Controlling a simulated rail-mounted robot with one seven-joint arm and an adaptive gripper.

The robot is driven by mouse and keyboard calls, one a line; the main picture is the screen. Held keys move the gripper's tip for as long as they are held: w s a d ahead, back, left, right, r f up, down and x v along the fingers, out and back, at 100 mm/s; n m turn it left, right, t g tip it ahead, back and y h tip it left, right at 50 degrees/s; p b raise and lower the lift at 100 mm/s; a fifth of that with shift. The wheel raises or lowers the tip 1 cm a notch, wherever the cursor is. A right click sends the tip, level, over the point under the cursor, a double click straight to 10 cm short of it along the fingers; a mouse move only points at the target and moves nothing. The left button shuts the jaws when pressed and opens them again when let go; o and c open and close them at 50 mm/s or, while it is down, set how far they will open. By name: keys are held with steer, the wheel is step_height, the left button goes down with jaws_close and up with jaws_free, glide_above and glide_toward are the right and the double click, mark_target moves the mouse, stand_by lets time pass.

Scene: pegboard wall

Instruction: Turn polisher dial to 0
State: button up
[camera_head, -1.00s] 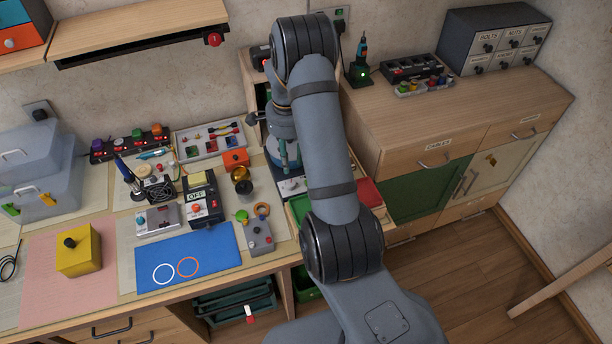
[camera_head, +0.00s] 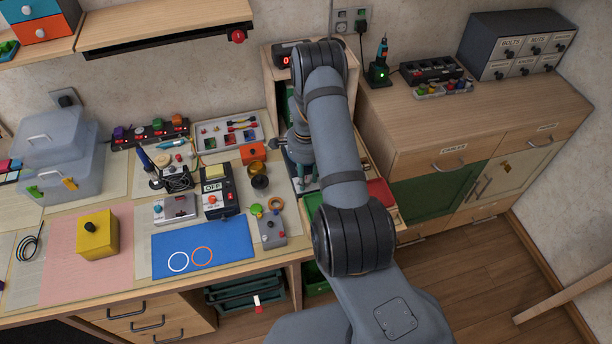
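I cannot tell for certain which device is the polisher, and no dial marked 0 is readable. A dark box with a red lit digit (camera_head: 286,60) stands on the wooden shelf unit behind my arm, partly hidden by it. My gripper (camera_head: 304,182) points down beside the right end of the bench, over the area in front of that shelf unit. My arm covers much of it, and its fingers are too small and hidden to read.
A black box marked OFF (camera_head: 217,194), a brass round part (camera_head: 258,178) and an orange block (camera_head: 252,152) stand left of my gripper. A blue mat (camera_head: 220,240) lies at the front. A red tray (camera_head: 380,193) is close on the right.

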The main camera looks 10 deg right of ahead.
steer(key=shift+c, duration=0.9)
jaws_close()
steer(key=n+b, duration=0.2)
steer(key=b, duration=0.1)
steer(key=shift+f+n, duration=0.15)
steer(key=shift+n, duration=0.25)
steer(key=n+b, duration=0.3)
steer(key=n, duration=0.1)
steer(key=n+b, duration=0.2)
steer(key=n, duration=0.3)
steer(key=shift+n+b, duration=0.3)
steer(key=shift+n, duration=0.1)
steer(key=n+b, duration=0.1)
steer(key=n, duration=0.4)
steer(key=shift+r, duration=0.2)
steer(key=shift+n, duration=0.3)
